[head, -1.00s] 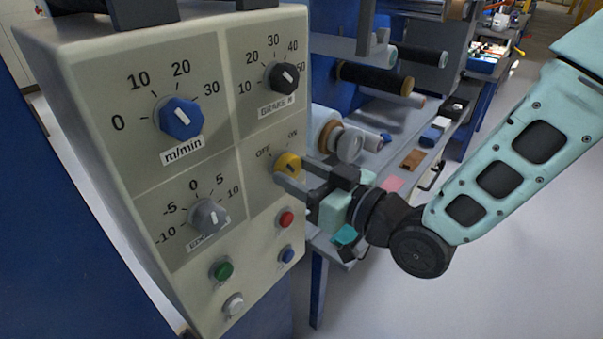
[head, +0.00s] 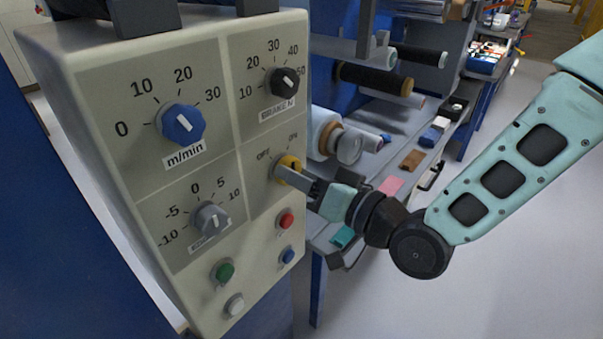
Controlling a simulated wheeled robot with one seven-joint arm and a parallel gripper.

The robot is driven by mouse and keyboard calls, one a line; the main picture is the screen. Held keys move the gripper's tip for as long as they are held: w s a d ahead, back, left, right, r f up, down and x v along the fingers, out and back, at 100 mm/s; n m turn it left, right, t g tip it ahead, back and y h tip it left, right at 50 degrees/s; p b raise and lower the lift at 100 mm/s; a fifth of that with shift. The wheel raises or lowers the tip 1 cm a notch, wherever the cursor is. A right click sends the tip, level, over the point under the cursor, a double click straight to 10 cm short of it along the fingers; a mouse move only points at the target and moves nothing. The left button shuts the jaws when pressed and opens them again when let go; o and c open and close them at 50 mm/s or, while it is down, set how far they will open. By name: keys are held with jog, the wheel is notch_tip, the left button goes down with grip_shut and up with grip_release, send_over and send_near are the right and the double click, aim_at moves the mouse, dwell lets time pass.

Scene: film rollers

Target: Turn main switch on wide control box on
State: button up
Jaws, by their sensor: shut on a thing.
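The wide control box (head: 222,240) fills the left half of the head view, its cream panel facing me. The main switch is a yellow rotary knob (head: 284,164) marked OFF and ON, at the panel's right side. My gripper (head: 287,172) reaches in from the right and is shut on this knob. One finger covers the knob's lower right part. The knob's upper left rim and a dark notch show. Whether it points fully at OFF or ON I cannot tell.
Around the switch sit a blue m/min dial (head: 181,124), a black brake dial (head: 282,82), a grey dial (head: 210,218), a red button (head: 286,221), a blue button (head: 287,255) and a green button (head: 223,271). A bench with film rollers (head: 375,80) stands behind.

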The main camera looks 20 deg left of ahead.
jog(key=shift+m+p, duration=1)
jog(key=shift+m, duration=2.8)
jog(key=o, duration=1)
jog(key=shift+d, duration=0.1)
jog(key=p+v, duration=1.1)
jog(key=v, duration=0.6)
